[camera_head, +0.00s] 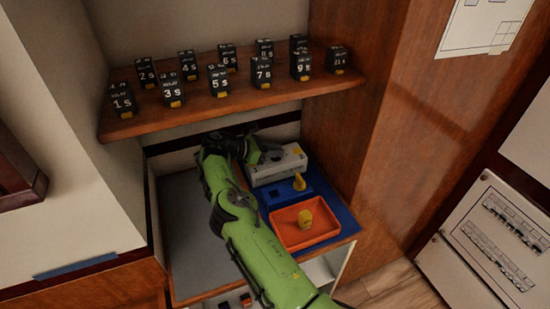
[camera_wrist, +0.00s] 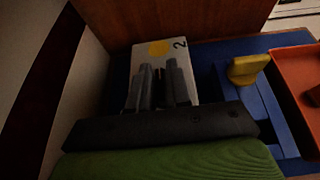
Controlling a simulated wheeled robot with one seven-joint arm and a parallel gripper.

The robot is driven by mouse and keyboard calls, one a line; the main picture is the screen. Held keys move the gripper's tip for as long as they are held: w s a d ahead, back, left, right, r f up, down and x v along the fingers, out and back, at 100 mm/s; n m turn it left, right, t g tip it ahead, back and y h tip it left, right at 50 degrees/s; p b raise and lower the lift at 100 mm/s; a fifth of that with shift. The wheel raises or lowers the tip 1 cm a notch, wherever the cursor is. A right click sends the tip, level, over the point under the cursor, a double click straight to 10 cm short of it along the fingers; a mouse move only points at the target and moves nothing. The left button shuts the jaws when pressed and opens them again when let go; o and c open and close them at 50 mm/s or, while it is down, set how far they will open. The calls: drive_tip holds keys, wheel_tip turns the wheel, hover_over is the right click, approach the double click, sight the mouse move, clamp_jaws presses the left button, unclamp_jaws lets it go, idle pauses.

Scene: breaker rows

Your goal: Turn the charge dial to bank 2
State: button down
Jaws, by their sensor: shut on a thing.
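A pale grey box (camera_head: 288,168) stands at the back of the blue board, under the shelf. In the wrist view its pale face (camera_wrist: 190,54) carries a yellow dot and a figure 2, at the far side of my fingers. My gripper (camera_wrist: 162,88) is at this box, its two grey fingers close together over the face. It is shut on the charge dial, which is mostly hidden; only a thin dark and brownish sliver shows between the fingers. The dial's pointing direction cannot be made out. In the head view my gripper (camera_head: 268,153) partly covers the box's left end.
A yellow handle (camera_head: 299,182) stands on the blue board (camera_head: 346,222), right of my arm. A wooden shelf (camera_head: 215,108) with several black numbered blocks hangs above. The grey bench left of my arm is clear.

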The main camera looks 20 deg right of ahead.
drive_tip(key=shift+f+b, duration=0.2)
drive_tip(key=shift+b, duration=0.15)
idle(0.3)
drive_tip(key=c, duration=1.2)
unclamp_jaws()
drive_tip(key=shift+s, duration=0.1)
drive_tip(key=shift+o, duration=0.2)
drive_tip(key=shift+r, duration=0.15)
wheel_tip(320, 180, up, 10)
drive_tip(key=p, duration=0.5)
